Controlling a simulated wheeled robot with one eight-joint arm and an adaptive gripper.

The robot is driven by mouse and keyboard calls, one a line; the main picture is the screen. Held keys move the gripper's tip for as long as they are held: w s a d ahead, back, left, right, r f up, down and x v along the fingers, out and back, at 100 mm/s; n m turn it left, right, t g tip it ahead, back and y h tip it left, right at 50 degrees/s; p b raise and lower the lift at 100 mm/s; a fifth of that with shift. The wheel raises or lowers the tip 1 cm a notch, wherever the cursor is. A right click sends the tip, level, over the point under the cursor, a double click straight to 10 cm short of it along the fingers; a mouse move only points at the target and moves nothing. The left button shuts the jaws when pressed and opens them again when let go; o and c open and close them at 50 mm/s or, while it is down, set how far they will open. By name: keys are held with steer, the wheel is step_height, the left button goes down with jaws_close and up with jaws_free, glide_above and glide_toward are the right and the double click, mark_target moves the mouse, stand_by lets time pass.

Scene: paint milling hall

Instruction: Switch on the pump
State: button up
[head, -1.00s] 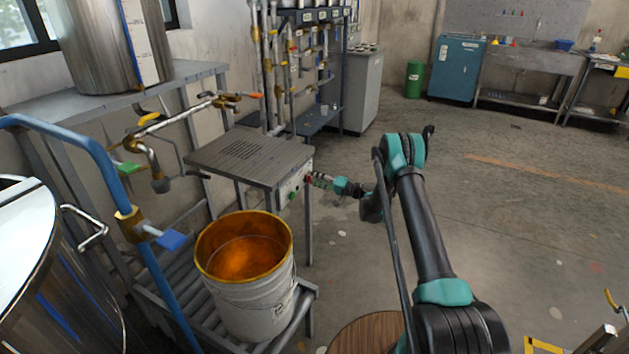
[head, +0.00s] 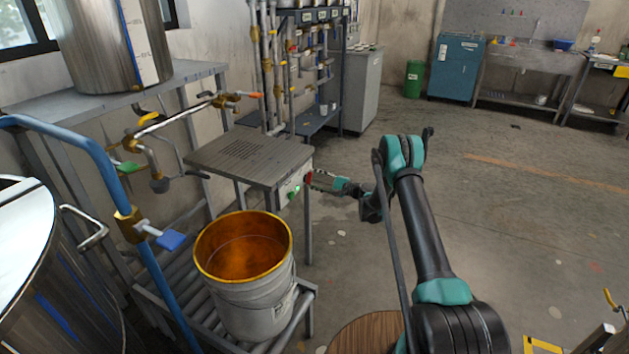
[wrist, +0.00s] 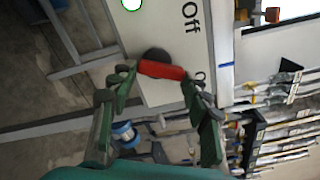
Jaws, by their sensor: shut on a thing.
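A red switch handle (wrist: 163,70) on a dark round hub lies between my fingers and points toward that second label. My gripper (head: 311,179) is at the panel, its fingers (wrist: 158,76) closed on the handle. A bright green lamp (wrist: 132,4) shows at the wrist view's top edge; it also glows in the head view (head: 297,188).
An open bucket (head: 268,300) with orange contents stands on a roller rack in front of the box. Pipes and valves (head: 150,120) run at the left, near a blue tube frame (head: 75,155).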

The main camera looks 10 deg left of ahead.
steer(key=shift+f+m, duration=0.1)
steer(key=shift+m, duration=0.5)
steer(key=shift+d, duration=0.1)
steer(key=o, duration=1.2)
steer(key=shift+c, duration=0.2)
steer(key=v, duration=1.2)
